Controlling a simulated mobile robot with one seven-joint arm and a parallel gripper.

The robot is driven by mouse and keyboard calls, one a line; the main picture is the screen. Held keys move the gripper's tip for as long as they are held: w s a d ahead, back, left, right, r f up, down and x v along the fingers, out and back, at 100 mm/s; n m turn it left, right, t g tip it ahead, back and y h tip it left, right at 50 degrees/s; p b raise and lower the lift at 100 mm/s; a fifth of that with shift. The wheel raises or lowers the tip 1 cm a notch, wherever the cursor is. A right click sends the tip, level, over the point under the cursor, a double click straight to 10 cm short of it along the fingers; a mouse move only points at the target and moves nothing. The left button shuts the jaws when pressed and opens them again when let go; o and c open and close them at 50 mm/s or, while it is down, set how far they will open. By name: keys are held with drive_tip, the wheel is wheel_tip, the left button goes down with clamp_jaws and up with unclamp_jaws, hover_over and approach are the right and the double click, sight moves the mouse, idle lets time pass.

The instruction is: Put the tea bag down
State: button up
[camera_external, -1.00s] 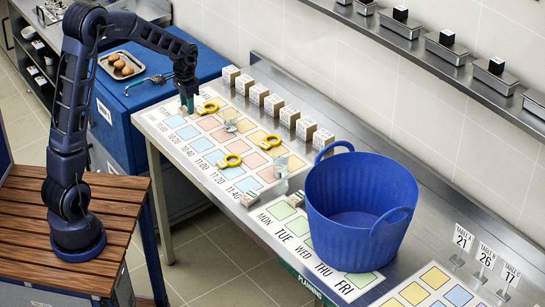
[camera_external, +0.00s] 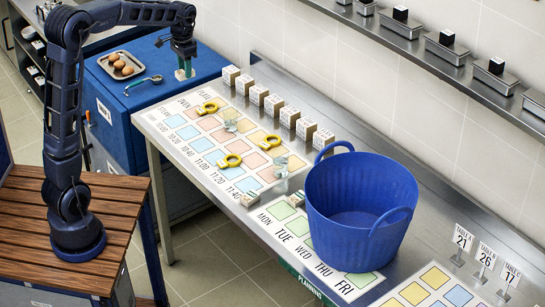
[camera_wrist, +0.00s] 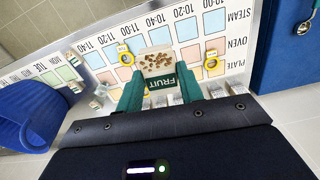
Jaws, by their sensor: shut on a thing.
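The tea bag (camera_wrist: 157,62) is a pale packet with brown specks and a dark green FRUIT label, seen in the wrist view. My gripper (camera_wrist: 160,92) is shut on it, with one teal finger on each side. In the external view my gripper (camera_external: 184,68) is raised in front of the blue cabinet's right part and beyond the table's left end. The tea bag there is small and mostly hidden by the fingers. The wrist view shows the printed table chart (camera_wrist: 105,45) below the tea bag.
On the steel table are the coloured chart (camera_external: 190,131), yellow rings (camera_external: 230,160), clear glasses (camera_external: 281,167), a row of small boxes (camera_external: 274,103) and a large blue tub (camera_external: 345,230). The blue cabinet (camera_external: 150,100) carries a tray of eggs (camera_external: 122,66) and a spoon (camera_external: 145,84).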

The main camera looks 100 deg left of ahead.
wheel_tip(320, 180, up, 2)
drive_tip(key=shift+r, duration=0.1)
drive_tip(key=w+d+r+m, duration=0.1)
drive_tip(key=w+d+m, duration=0.2)
drive_tip(key=w, duration=0.9)
drive_tip(key=w+d+m, duration=0.3)
drive_tip(key=w, duration=1)
drive_tip(key=w+d+r+m, duration=0.1)
drive_tip(key=w+d+m, duration=0.25)
drive_tip(key=w, duration=0.85)
drive_tip(key=w+d+f+m, duration=0.1)
drive_tip(key=w+d+m, duration=0.3)
drive_tip(key=w+d, duration=1.1)
drive_tip(key=w+d+f+m, duration=0.2)
drive_tip(key=w+d+m, duration=0.2)
drive_tip(key=w+d, duration=1.15)
drive_tip(key=s+d+f, duration=0.1)
drive_tip(key=f, duration=0.9)
drive_tip(key=s+d+f, duration=0.1)
drive_tip(key=f, duration=0.9)
drive_tip(key=s+d+f, duration=0.1)
drive_tip(key=s+f, duration=0.1)
drive_tip(key=f, duration=0.8)
drive_tip(key=shift+d+f, duration=0.15)
drive_tip(key=shift+f, duration=0.1)
drive_tip(key=shift+f, duration=0.1)
drive_tip(key=o, duration=0.9)
